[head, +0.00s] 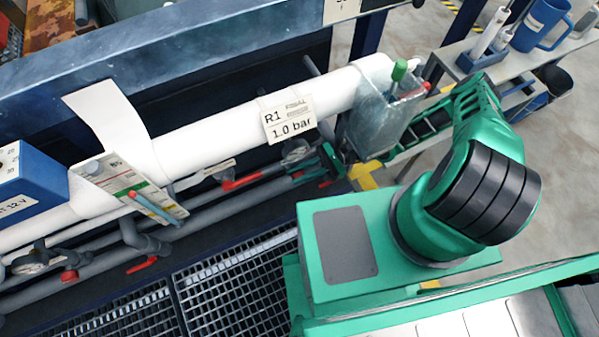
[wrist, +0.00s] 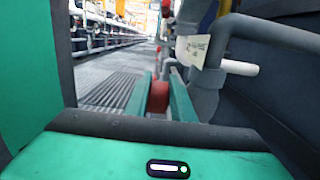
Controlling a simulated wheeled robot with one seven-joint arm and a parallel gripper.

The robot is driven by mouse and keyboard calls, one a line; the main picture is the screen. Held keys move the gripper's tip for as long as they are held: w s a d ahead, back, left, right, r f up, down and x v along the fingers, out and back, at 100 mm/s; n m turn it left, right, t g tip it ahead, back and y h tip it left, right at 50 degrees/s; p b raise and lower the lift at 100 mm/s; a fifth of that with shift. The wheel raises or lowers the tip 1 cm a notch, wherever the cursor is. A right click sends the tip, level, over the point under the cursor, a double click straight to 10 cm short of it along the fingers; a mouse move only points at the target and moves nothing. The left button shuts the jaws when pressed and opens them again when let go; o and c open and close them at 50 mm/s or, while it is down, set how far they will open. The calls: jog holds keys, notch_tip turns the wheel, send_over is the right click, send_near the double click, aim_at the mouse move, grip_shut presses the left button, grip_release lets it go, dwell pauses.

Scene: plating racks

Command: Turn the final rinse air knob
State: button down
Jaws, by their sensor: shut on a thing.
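My gripper (wrist: 158,92) shows in the wrist view with its two green fingers on either side of a red knob (wrist: 157,98). The fingers are shut on the knob, which sits low beside grey pipework. In the head view my gripper (head: 308,172) reaches left below the white tank pipe, just under the plate (head: 289,120) marked R1 and 1.0 bar. The fingers largely hide the knob there. A white tag (wrist: 193,50), with writing too small to read, hangs by the pipes in the wrist view.
Grey pipes (wrist: 205,100) stand close on the right of my gripper in the wrist view. A red lever (head: 240,183) is left of my gripper. Dark grating (head: 235,275) lies below.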

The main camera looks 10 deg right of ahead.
jog(key=shift+w+y, duration=0.25)
jog(key=shift+y, duration=0.25)
jog(key=c, duration=1.8)
grip_release()
jog(key=shift+s, duration=0.1)
jog(key=shift+d, duration=0.15)
jog(key=v, duration=1)
jog(key=shift+w+d, duration=0.25)
jog(key=shift+d, duration=0.1)
